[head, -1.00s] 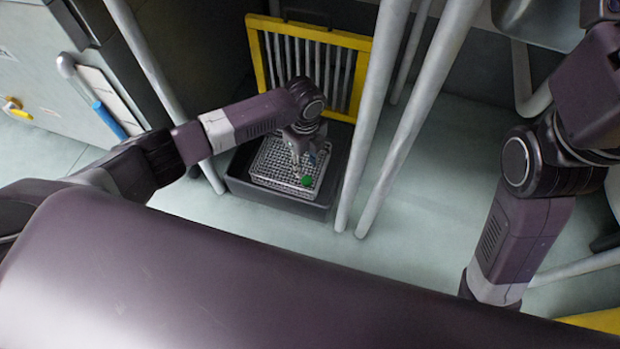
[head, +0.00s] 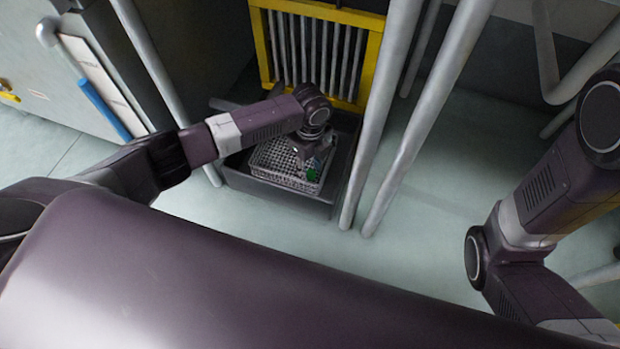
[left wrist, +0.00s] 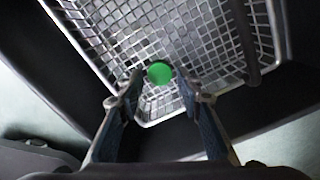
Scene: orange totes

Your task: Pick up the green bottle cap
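The green bottle cap (head: 312,175) is in the wire basket (head: 270,178), near its front right corner. In the left wrist view the cap (left wrist: 159,72) shows as a round green disc against the basket mesh (left wrist: 140,35). My left gripper (left wrist: 160,86) is open, with one finger on each side of the cap in that view. I cannot tell whether the fingers touch it or how far below them it lies. In the head view my left gripper (head: 318,160) is small and partly hidden by its own wrist. My right gripper is out of view.
The basket sits in a dark tray (head: 270,195) on the pale floor. A yellow-framed rack (head: 372,60) stands behind it. Grey poles (head: 385,110) rise close to the tray's right side, and another (head: 160,80) stands at the left. Open floor (head: 440,190) lies to the right.

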